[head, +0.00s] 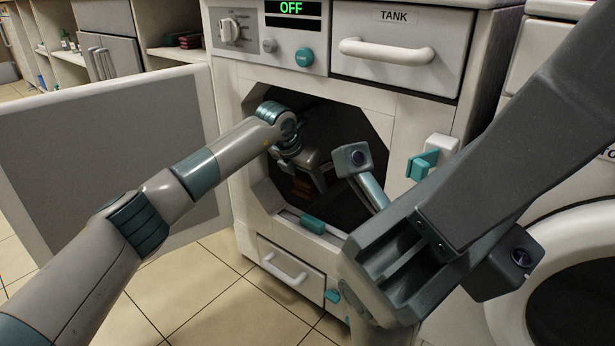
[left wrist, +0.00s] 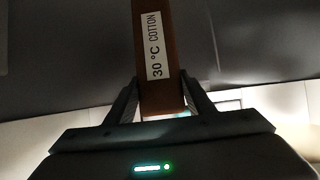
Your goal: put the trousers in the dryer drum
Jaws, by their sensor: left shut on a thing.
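My left gripper (head: 310,170) reaches through the open round-cornered doorway of the dryer, into the dark drum (head: 345,125). It is shut on the trousers (head: 305,188), a folded brown cloth just below its fingers in the shade. In the left wrist view the fingers (left wrist: 163,105) pinch a narrow brown band of the trousers (left wrist: 172,75) with a white label reading "30 °C COTTON". Whether the cloth touches the drum wall is too dark to tell. My right arm (head: 490,165) crosses the right foreground outside the dryer; I cannot make out its fingertips.
The dryer door (head: 110,150) stands swung open to the left. Above the doorway are a panel showing "OFF" (head: 291,8) and a drawer marked "TANK" (head: 400,75). A teal latch (head: 422,165) is at the right of the opening. Another round-door machine (head: 560,240) stands at the right.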

